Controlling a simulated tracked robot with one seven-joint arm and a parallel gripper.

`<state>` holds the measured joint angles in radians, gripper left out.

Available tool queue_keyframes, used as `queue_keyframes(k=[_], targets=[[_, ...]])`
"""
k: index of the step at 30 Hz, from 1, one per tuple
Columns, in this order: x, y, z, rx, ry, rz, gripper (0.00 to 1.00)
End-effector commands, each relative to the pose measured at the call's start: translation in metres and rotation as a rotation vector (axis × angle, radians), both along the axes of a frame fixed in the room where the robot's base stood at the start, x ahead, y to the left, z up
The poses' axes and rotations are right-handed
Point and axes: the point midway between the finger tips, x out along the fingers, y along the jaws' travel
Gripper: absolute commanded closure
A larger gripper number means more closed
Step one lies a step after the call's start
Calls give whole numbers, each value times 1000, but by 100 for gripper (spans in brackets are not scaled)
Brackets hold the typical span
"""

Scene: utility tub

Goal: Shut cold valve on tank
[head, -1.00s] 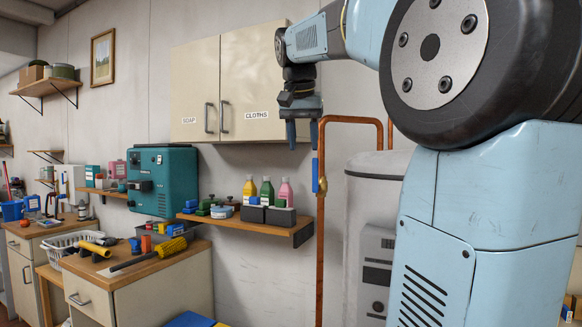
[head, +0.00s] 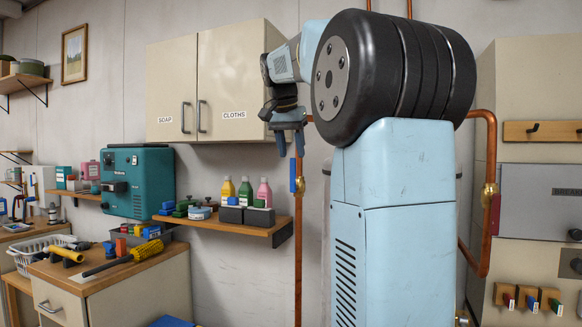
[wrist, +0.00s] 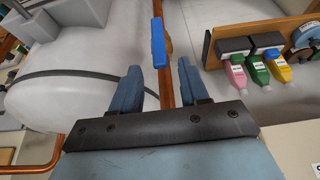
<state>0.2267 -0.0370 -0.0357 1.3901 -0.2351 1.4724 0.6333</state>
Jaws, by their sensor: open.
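The cold valve has a blue lever (head: 292,175) on a vertical copper pipe, with a brass body behind it. In the wrist view the blue lever (wrist: 157,43) lies along the pipe, beyond my fingertips. The pale tank (wrist: 60,105) fills the left of the wrist view; in the head view it is mostly hidden behind my arm. My gripper (head: 290,143) is above the lever and apart from it. In the wrist view my gripper (wrist: 159,75) is open and empty, and the copper pipe (wrist: 166,85) appears between its fingers.
A wooden shelf (head: 240,228) with several bottles is left of the pipe. A wall cabinet (head: 215,85) is beside my gripper. A red lever (head: 495,213) is on another copper pipe at right. A workbench (head: 135,268) with tools stands at lower left.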

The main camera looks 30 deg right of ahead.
Motion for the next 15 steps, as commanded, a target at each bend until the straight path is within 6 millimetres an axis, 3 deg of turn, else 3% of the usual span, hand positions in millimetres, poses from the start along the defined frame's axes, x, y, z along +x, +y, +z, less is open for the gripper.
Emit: queue_keyframes(k=[7,15], targets=[[9,-11,-35,1,2,1,55],[13,-16,-51,0,0,1,55]])
